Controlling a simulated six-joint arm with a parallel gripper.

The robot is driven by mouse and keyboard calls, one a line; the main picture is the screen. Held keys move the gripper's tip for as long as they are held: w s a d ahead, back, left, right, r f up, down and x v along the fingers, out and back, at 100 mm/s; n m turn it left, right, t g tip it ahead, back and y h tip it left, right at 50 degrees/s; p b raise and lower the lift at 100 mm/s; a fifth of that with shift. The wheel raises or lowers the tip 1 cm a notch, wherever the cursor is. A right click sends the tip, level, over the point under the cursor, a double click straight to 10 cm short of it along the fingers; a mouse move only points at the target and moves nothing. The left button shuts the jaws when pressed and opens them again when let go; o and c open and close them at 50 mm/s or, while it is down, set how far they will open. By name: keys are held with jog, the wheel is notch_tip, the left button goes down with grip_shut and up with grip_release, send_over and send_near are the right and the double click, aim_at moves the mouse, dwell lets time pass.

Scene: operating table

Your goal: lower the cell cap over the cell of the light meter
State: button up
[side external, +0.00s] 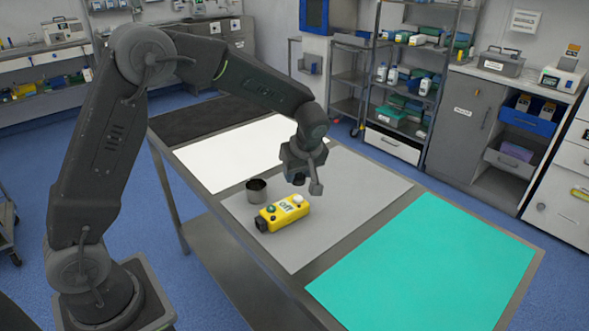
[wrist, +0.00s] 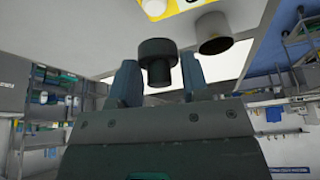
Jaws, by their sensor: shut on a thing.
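The light meter (side external: 284,213) is a yellow box lying on the grey mat, with a green button and dark markings on top and a black end at the left. Its cell (side external: 298,199) is a white dome near the right end; the dome also shows at the top edge of the wrist view (wrist: 153,8). My gripper (side external: 299,176) is above and slightly behind the meter. It is shut on the cell cap (wrist: 157,58), a black, round, stepped piece between the two fingers (wrist: 159,78). The cap is apart from the cell, with a gap between them.
An open grey metal cup (side external: 256,191) stands left of the meter, close behind it; it also shows in the wrist view (wrist: 214,35). The grey mat (side external: 355,195) is clear to the right. A white sheet (side external: 225,160) and a teal sheet (side external: 425,262) flank it.

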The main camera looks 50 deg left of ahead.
aim_at(298, 197)
jog(key=shift+f, duration=2.75)
jog(key=o, duration=1)
jog(key=v, duration=1.3)
jog(key=shift+s+d+r, duration=0.1)
jog(key=shift+d+r, duration=0.05)
jog(key=shift+r, duration=0.2)
